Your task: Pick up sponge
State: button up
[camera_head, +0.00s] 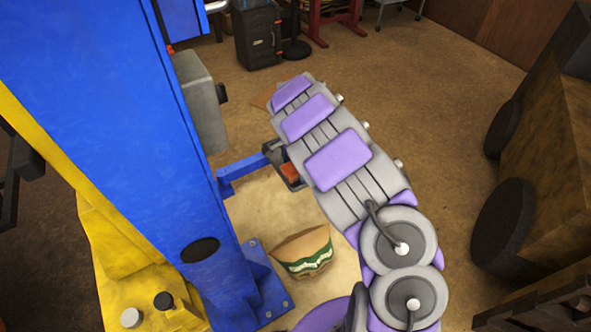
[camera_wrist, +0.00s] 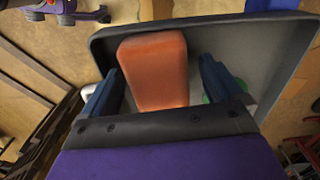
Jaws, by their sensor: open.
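The orange sponge (camera_wrist: 153,68) lies in a dark grey tray (camera_wrist: 262,42) in the wrist view. My gripper (camera_wrist: 163,70) is open, with one blue finger on each side of the sponge. Gaps show between the fingers and the sponge, and I cannot tell how deep the fingertips reach. In the head view a small part of the sponge (camera_head: 290,172) shows in the tray (camera_head: 279,156), beside my grey and purple arm. My gripper is hidden by the arm there. A green item (camera_wrist: 226,88) shows partly behind the right finger.
The tray is at the end of a blue arm (camera_head: 243,172) on the tall blue lift post (camera_head: 125,100). A round patterned container (camera_head: 304,252) stands on the floor near the post's base. A large brown object with dark wheels (camera_head: 548,165) is at the right. Open floor lies between.

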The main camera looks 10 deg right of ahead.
jog(key=shift+c, duration=0.2)
jog(key=c, duration=1)
jog(key=shift+r, duration=0.1)
notch_tip(320, 180, up, 10)
jog(key=shift+f+p, duration=0.1)
jog(key=shift+p, duration=0.65)
jog(key=o, duration=0.5)
jog(key=shift+c, duration=0.2)
jog(key=c, duration=0.4)
